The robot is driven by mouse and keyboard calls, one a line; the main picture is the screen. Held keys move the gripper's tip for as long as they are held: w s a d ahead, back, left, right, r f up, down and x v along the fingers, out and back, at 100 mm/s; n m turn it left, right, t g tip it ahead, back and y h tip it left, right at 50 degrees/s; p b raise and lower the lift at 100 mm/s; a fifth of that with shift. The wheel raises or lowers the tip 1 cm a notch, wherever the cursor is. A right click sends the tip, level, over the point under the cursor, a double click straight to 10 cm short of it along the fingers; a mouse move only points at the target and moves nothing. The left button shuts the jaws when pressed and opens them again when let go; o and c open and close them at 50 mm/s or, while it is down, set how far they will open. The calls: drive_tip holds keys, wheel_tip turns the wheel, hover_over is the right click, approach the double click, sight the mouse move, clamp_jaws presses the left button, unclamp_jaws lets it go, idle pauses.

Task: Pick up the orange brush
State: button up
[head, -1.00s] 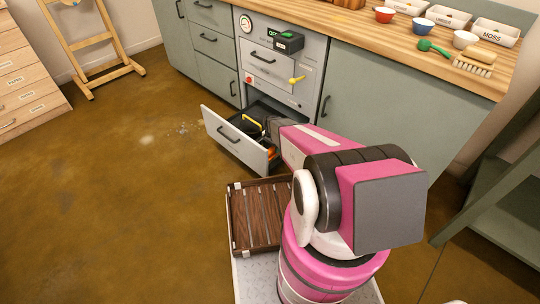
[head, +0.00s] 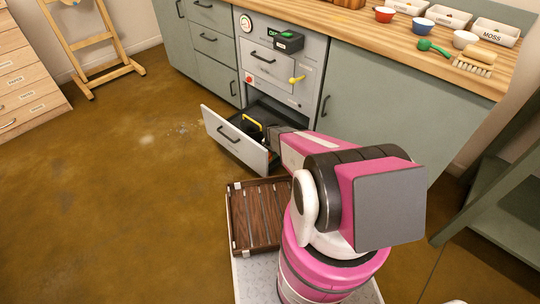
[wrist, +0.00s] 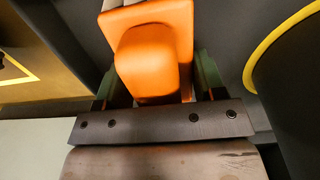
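The orange brush (wrist: 153,62) shows in the wrist view as a smooth orange block with a wider flat part above it. It lies between the two dark green fingers of my gripper (wrist: 160,82), which show close along its left and right sides. The fingertips are not clear, so I cannot tell whether they press on it. In the head view my arm reaches down into the open lower drawer (head: 235,148). The brush is hidden there behind the arm and drawer front.
A yellow-rimmed dark container (wrist: 290,85) stands right of the brush in the wrist view. The worktop (head: 400,55) above holds bowls, labelled trays, a green tool and a bristle brush. A wooden tray (head: 258,215) sits on my base.

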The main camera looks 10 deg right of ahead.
drive_tip(key=shift+c, duration=0.4)
wheel_tip(320, 180, up, 18)
idle(0.7)
